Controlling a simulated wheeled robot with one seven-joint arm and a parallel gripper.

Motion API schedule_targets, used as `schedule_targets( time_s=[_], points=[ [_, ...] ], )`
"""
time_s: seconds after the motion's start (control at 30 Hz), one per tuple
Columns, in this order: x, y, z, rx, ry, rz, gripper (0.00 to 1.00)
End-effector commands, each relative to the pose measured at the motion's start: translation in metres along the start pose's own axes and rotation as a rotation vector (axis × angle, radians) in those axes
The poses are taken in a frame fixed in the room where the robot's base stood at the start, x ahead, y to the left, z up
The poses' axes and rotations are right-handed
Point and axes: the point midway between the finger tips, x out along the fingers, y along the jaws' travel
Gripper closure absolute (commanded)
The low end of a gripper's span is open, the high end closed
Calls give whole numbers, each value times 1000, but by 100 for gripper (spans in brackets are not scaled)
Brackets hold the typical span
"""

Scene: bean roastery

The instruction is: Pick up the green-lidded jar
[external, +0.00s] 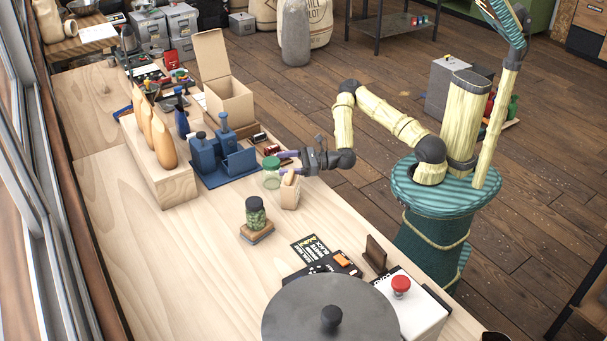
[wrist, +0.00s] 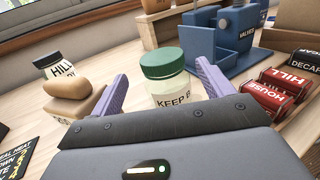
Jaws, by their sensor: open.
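The green-lidded jar (external: 271,178) stands upright on the pale wooden counter. It is clear glass with a dark green lid, and in the wrist view the jar (wrist: 170,88) shows a pale label reading "KEEP". My gripper (external: 281,162) is open, with purple fingers pointing at the jar from the right in the external view. In the wrist view the fingers of my gripper (wrist: 161,70) lie on either side of the jar, the right one close to its edge. Whether the fingertips touch it I cannot tell. The jar's lower front is hidden by my gripper body.
A tan stacked object (wrist: 82,95) sits just left of the left finger. A black-lidded jar (external: 255,213) stands beyond it. A blue stand (external: 222,160) is behind the green-lidded jar. Red boxes (wrist: 285,88) lie at the right. Bare counter (external: 175,255) is free toward the window.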

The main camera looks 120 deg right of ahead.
Motion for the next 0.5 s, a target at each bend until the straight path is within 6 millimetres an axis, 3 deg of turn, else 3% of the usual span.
schedule_targets(
  time_s=[0.13,0.5],
  points=[
    [18,0,1,0,0,-2,20],
    [22,-1,1,0,1,-2,20]
  ],
)
